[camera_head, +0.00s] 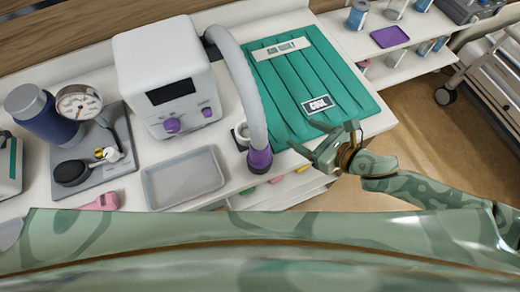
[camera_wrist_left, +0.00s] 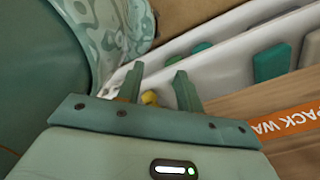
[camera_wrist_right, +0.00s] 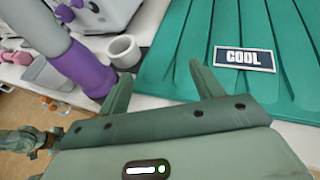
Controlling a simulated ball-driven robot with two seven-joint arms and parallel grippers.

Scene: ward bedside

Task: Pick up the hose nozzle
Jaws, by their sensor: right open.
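The hose nozzle (camera_head: 260,160) is the purple end of a thick grey hose (camera_head: 240,85) that arches from the white machine (camera_head: 170,75). It points down near the table's front edge. In the right wrist view the purple nozzle (camera_wrist_right: 85,68) lies left of the fingers, outside the jaws. My right gripper (camera_head: 310,137) is open and empty, a short way right of the nozzle; its fingers also show in the right wrist view (camera_wrist_right: 161,82). My left gripper (camera_wrist_left: 158,88) is open in its own wrist view, with a small yellow thing seen beyond its fingers.
A green ribbed "COOL" pad (camera_head: 305,85) covers the table right of the hose. A small white cup (camera_wrist_right: 125,50) stands beside the nozzle. A grey tray (camera_head: 183,178) lies left of it. An orange-labelled box (camera_wrist_left: 285,125) is near my left gripper.

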